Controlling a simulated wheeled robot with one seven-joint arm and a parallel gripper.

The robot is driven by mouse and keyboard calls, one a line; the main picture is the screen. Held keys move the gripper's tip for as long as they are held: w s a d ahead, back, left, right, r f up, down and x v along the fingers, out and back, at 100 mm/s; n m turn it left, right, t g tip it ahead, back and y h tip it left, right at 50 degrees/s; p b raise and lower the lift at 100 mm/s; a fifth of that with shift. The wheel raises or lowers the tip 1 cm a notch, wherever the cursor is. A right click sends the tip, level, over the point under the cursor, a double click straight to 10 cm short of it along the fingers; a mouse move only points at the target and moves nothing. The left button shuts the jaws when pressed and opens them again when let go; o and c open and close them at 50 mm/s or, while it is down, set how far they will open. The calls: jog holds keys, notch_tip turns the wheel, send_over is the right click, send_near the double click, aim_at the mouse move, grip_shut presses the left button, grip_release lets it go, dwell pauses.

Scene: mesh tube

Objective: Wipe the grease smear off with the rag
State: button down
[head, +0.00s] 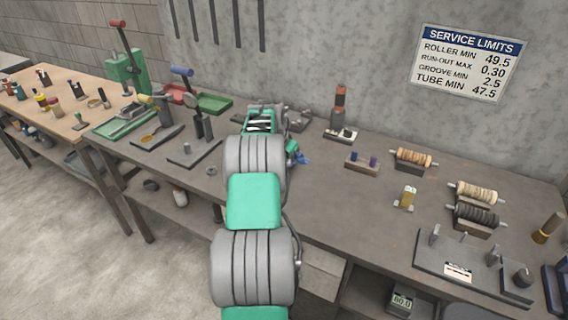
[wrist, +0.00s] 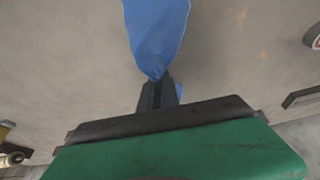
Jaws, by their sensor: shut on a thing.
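My gripper (wrist: 157,88) is shut on the blue rag (wrist: 157,35), which spreads out beyond the fingertips in the wrist view. In the head view a small piece of the rag (head: 303,160) shows just right of my arm, over the grey workbench (head: 330,205). My fingers are mostly hidden there by my arm. I cannot make out a clear grease smear in either view. The wrist view shows only faint orange marks on the grey surface, right of the rag. I cannot tell whether the rag touches the surface.
A bottle on a small stand (head: 338,115) is behind and right of the rag. A green tray (head: 125,122) and tools lie left.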

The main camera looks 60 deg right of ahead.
jog(key=shift+s+a+f+b, duration=0.15)
jog(key=shift+s+a+b, duration=0.05)
jog(key=shift+s, duration=0.2)
jog(key=shift+s+a+f+b, duration=0.1)
jog(key=shift+s+a+b, duration=0.05)
jog(key=shift+s, duration=0.25)
jog(key=a+b, duration=0.1)
jog(key=a, duration=0.1)
jog(key=w+a+b, duration=0.1)
jog(key=a, duration=0.1)
jog(key=shift+a+b, duration=2.1)
jog(key=shift+a, duration=3.6)
notch_tip(320, 180, up, 12)
jog(key=p, duration=0.5)
jog(key=shift+f, duration=0.15)
